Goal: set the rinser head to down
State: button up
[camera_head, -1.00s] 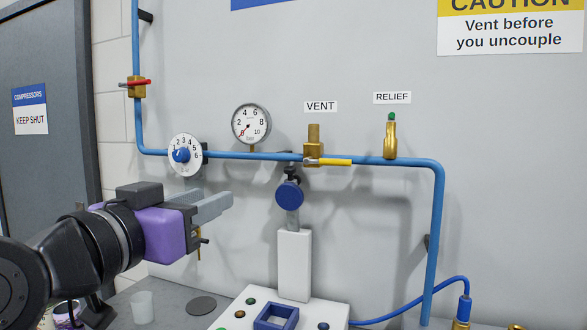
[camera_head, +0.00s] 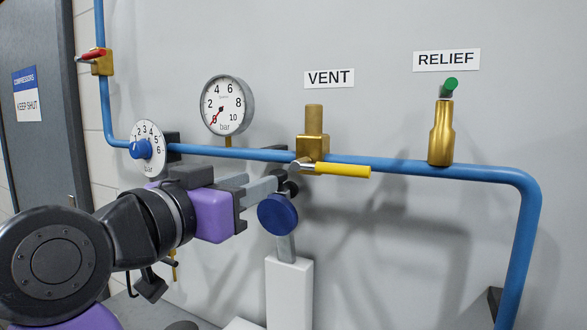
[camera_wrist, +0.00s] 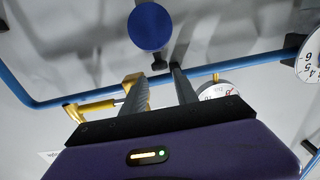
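A round blue disc (camera_head: 278,214) sits at the top of a grey rod above a white column (camera_head: 289,292); it seems to be the rinser head, though no label shows. A dark fitting (camera_head: 291,188) is just above it, under the pipe. My gripper (camera_head: 272,183) reaches in from the left, its fingertips just above the disc in the picture. The wrist view shows the disc (camera_wrist: 150,27) beyond the fingertips. The fingers of my gripper (camera_wrist: 162,76) are apart there, with the dark fitting (camera_wrist: 159,62) showing between their tips. Contact cannot be told.
A blue pipe (camera_head: 400,165) runs along the wall, close to my gripper. It carries a brass vent valve with a yellow lever (camera_head: 342,170), a relief valve (camera_head: 441,134), a gauge (camera_head: 226,105) and a dial (camera_head: 141,148). A red-handled valve (camera_head: 101,62) is at upper left.

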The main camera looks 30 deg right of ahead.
aim_at(277, 172)
jog(key=p+x, duration=0.2)
jog(key=x, duration=0.6)
jog(key=shift+w+d, duration=0.1)
jog(key=shift+c, duration=0.3)
grip_shut()
dwell(1.1)
